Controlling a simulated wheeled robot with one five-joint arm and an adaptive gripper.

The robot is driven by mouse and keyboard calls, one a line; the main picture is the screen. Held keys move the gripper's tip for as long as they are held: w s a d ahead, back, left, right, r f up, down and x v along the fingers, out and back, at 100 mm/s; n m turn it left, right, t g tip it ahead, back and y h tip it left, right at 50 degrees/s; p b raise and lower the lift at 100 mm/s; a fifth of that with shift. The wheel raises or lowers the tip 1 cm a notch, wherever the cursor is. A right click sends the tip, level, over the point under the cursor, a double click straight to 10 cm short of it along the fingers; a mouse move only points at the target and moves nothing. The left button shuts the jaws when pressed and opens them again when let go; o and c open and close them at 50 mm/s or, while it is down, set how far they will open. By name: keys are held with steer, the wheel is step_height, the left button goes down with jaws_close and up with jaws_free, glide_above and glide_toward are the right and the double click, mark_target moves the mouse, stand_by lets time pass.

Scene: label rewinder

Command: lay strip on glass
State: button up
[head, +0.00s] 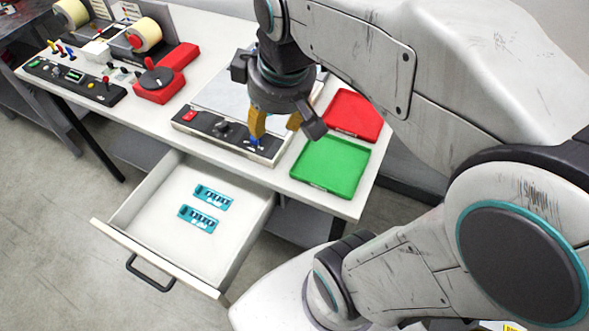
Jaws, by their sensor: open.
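Two teal strips with dark and white markings lie side by side in the open drawer, an upper strip (213,197) and a lower strip (198,219). A pale flat panel (212,97), apparently the glass, lies on the table with a dark control bar (215,128) along its front edge. My gripper (275,123) is over the right part of this panel, its yellow fingers apart. I see nothing held between them. The gripper hides part of the panel, and I cannot tell if the fingertips touch it. A small blue part (256,143) shows just below the left finger.
The drawer (125,238) is pulled out at the front. A green tray (331,168) and a red tray (353,114) stand right of the panel. A red device (157,88), label rolls (144,35) and a control box (75,80) stand at the left.

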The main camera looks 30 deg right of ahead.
steer(key=s+a+f+m+t, duration=0.1)
steer(key=s+f+m, duration=0.2)
steer(key=s+f, duration=0.2)
steer(key=s, duration=0.3)
steer(key=shift+s, duration=0.35)
steer(key=shift+a+r, duration=0.1)
steer(key=shift+a, duration=0.05)
